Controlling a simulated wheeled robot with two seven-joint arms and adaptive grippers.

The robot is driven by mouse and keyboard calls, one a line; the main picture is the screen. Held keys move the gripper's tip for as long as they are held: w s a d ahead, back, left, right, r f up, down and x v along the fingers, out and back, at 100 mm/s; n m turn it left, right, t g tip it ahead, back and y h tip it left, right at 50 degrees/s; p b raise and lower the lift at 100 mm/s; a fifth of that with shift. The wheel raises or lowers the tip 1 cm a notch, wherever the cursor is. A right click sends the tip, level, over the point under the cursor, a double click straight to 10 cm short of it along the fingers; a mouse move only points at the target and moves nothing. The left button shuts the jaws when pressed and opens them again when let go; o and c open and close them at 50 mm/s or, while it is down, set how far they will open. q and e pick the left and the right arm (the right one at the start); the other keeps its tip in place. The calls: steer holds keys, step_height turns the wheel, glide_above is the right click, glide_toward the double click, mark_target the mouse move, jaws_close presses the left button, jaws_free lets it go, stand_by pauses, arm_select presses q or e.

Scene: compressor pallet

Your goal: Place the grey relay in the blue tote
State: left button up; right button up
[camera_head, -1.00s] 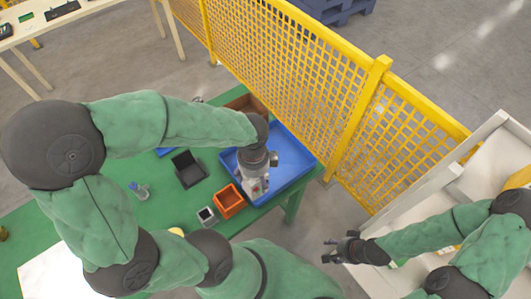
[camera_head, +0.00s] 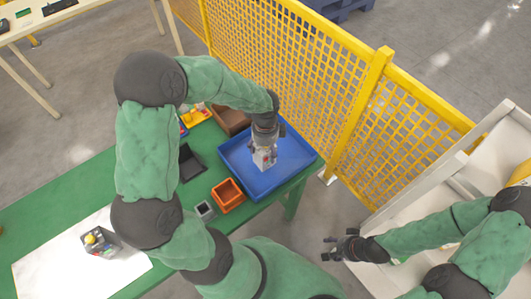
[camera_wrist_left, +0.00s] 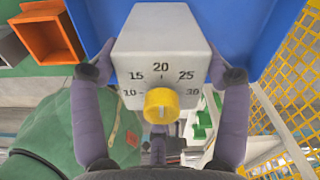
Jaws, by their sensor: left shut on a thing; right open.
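The grey relay (camera_head: 266,159) is a light grey block with a yellow dial and a printed number scale, clear in the left wrist view (camera_wrist_left: 160,55). My left gripper (camera_head: 265,146) is shut on it, with one finger on each side. In the head view the relay appears over the left-middle part of the blue tote (camera_head: 285,181). Whether it touches the tote floor I cannot tell. The tote's blue also shows behind the relay in the left wrist view (camera_wrist_left: 238,28). My right gripper (camera_head: 342,246) is open and empty, apart from the tote at lower right.
An orange bin (camera_head: 228,207), small grey bin (camera_head: 205,211), black bin (camera_head: 192,165) and brown bin (camera_head: 232,121) stand near the tote on the green table (camera_head: 60,200). A yellow mesh fence (camera_head: 310,85) runs close behind it. A white frame (camera_head: 440,180) stands at right.

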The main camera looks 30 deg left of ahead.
arm_select(q)
steer(key=shift+w+f+b, duration=0.15)
steer(key=shift+f+b, duration=0.1)
steer(key=shift+f, duration=0.65)
steer(key=shift+w+f+b, duration=0.1)
steer(key=shift+f+b, duration=0.15)
steer(key=shift+f, duration=0.6)
steer(key=shift+f, duration=0.2)
steer(key=o, duration=1.7)
steer(key=shift+r, duration=0.15)
step_height(320, 180, up, 12)
steer(key=p, duration=0.3)
steer(key=shift+r, duration=0.1)
